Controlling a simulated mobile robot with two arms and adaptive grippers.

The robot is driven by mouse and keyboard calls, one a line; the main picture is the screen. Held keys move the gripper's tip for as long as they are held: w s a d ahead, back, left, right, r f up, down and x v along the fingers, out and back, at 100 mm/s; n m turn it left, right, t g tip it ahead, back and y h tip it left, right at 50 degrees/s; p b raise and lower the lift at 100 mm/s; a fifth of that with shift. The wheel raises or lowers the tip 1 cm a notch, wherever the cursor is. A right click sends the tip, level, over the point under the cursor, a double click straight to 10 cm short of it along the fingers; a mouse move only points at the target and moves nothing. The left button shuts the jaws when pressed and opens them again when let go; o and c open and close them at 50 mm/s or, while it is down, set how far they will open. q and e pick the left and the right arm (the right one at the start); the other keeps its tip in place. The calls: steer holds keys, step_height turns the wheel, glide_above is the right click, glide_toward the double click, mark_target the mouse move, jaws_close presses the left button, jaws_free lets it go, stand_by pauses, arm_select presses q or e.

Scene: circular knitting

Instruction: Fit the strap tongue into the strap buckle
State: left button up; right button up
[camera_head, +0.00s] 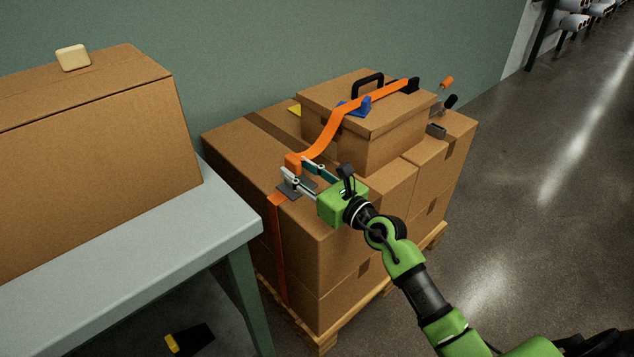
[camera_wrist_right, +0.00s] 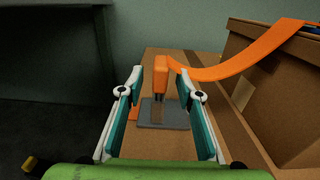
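The strap tongue (camera_head: 293,162) is an orange block at the end of an orange strap (camera_head: 325,137). In the right wrist view the tongue (camera_wrist_right: 160,72) stands upright, with dark prongs pointing down at a grey buckle plate (camera_wrist_right: 165,114). I cannot tell whether the prongs sit in the buckle. The plate (camera_head: 291,190) lies at the near edge of the carton stack, and a lower orange strap (camera_head: 277,250) hangs from it. My right gripper (camera_head: 299,171) is open, its fingers apart on both sides of the tongue. My left gripper is not in view.
The strap crosses a small carton (camera_head: 384,128) bearing a black handle (camera_head: 367,85) and a blue piece (camera_head: 354,106). The cartons stand on a pallet (camera_head: 318,343). A grey table (camera_head: 150,255) with a large carton (camera_head: 95,165) stands at left.

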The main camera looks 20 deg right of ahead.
steer(key=v, duration=0.9)
steer(key=shift+s, duration=0.25)
